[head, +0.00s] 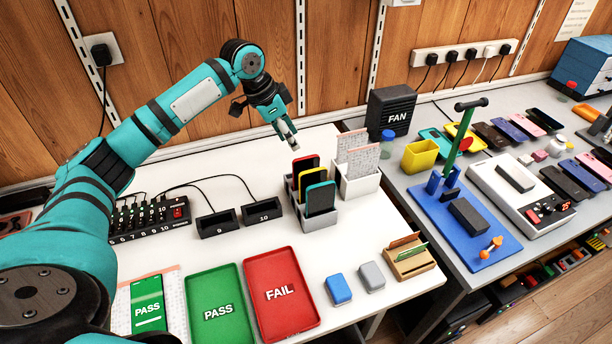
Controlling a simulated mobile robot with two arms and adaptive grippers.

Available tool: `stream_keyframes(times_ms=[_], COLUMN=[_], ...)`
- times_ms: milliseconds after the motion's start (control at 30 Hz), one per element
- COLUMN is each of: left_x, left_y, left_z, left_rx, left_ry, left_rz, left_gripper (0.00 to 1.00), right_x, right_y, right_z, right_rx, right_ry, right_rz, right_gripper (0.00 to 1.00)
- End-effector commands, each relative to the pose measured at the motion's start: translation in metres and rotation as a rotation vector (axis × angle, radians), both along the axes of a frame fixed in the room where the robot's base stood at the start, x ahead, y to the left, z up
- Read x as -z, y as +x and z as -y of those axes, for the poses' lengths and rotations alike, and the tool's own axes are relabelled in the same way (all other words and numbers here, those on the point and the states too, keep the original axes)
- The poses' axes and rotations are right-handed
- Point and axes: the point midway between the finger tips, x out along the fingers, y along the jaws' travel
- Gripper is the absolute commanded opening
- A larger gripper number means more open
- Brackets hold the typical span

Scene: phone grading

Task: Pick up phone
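Several phones with red, yellow (308,178) and teal (321,198) edges stand upright in a grey slotted rack (320,224) on the white table. Another phone (148,304) with a green PASS screen lies flat on a printed sheet at the front left. My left gripper (291,144) hangs above and behind the rack, pointing down, apart from the phones. Its fingers look close together, side-on and small, with no phone seen in them; their opening is unclear. My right gripper is not in view.
A green PASS tray (220,278) and red FAIL tray (282,262) lie at the front. Two black docks (218,224), a blue block (338,289) and a white paper holder (358,186) are near the rack. The grey table at right holds more phones and a fan box (390,106).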

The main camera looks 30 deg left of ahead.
Motion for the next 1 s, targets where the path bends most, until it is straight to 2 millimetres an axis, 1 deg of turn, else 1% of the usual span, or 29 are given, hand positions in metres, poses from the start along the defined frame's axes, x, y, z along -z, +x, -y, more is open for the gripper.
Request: stream_keyframes(times_ms=[33,67,100,200,300,400,500,700,800,1000], left_x=[0.011,0.017,0.024,0.039,0.049,0.053,0.061,0.089,0.098,0.101], left_y=[0.003,0.005,0.007,0.012,0.015,0.017,0.020,0.030,0.032,0.034], left_z=[0.004,0.005,0.007,0.011,0.013,0.015,0.017,0.024,0.027,0.027], left_rx=[0.001,0.000,-0.001,0.000,0.000,0.001,-0.001,0.000,0.000,0.000], left_ry=[0.001,0.000,0.000,0.000,0.001,0.001,0.000,0.001,0.001,0.002], left_rz=[-0.003,-0.004,-0.004,-0.001,-0.001,0.000,-0.002,-0.003,-0.001,0.001], left_gripper=[0.38,0.38,0.38,0.38,0.38,0.38,0.38,0.38,0.38,0.38], right_x=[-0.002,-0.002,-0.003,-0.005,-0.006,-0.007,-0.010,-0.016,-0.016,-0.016], right_y=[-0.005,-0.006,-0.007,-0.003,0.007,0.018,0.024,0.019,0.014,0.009], right_z=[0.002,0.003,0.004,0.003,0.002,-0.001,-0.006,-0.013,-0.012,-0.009], right_rx=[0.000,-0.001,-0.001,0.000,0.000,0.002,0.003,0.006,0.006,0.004], right_ry=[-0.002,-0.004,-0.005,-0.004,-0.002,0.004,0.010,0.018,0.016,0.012], right_rz=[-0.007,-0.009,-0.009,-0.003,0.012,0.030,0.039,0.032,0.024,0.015], right_gripper=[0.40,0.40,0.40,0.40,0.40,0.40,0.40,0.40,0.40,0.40])
